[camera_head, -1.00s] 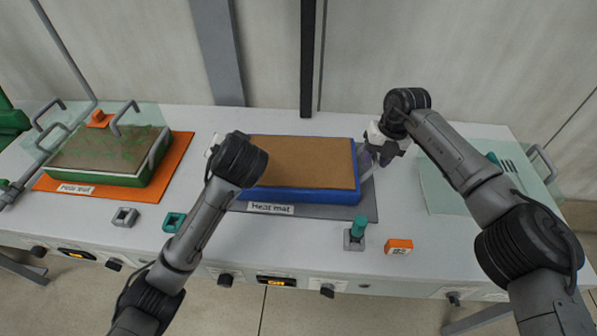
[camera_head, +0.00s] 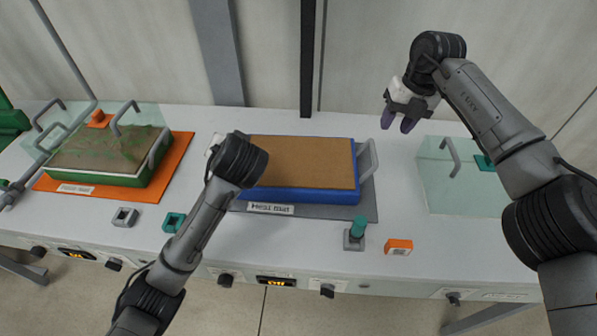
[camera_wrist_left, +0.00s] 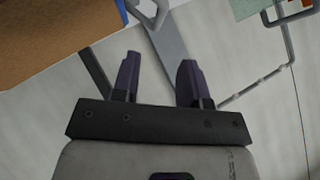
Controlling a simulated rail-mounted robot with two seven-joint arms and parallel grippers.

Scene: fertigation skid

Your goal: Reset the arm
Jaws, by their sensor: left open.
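My right gripper (camera_head: 397,121) hangs over the back right of the bench, its dark fingers apart with nothing between them. It is clear of the blue tray (camera_head: 305,196) and its right handle (camera_head: 368,160). My left gripper is mostly hidden behind its own wrist at the tray's left end in the head view. In the left wrist view, the left gripper (camera_wrist_left: 158,65) has its fingers spread and empty. The tray's left handle (camera_wrist_left: 148,12) lies just beyond the fingertips, apart from them. The tray is filled with brown material and sits on a grey heat mat (camera_head: 330,212).
A green tray (camera_head: 110,178) under a clear cover stands on an orange mat (camera_head: 178,150) at left. A clear lid with handles (camera_head: 440,190) lies at right. Small blocks (camera_head: 125,217), a teal-topped peg (camera_head: 357,228) and an orange block (camera_head: 399,246) line the front.

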